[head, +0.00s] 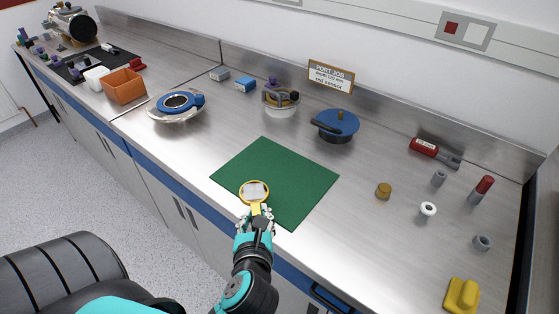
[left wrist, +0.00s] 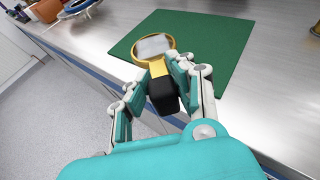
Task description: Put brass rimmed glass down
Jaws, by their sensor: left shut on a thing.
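The brass rimmed glass (head: 254,189) has a round yellow rim, a pale lens and a dark handle. It also shows in the left wrist view (left wrist: 154,46), with its black handle between the fingers. My left gripper (head: 256,222) is shut on the handle near the front edge of the green mat (head: 280,165). The rim end points away from me and overlaps the mat in both views. I cannot tell whether the glass touches the mat. My right gripper is not in view.
A blue-lidded pan (head: 335,125) and a brass-ringed device (head: 281,100) stand behind the mat. A blue-topped flanged part (head: 177,105) and an orange bin (head: 124,86) are at left. Small parts, including a brass knob (head: 383,191) and a yellow block (head: 461,296), stand at right. Most of the mat is bare.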

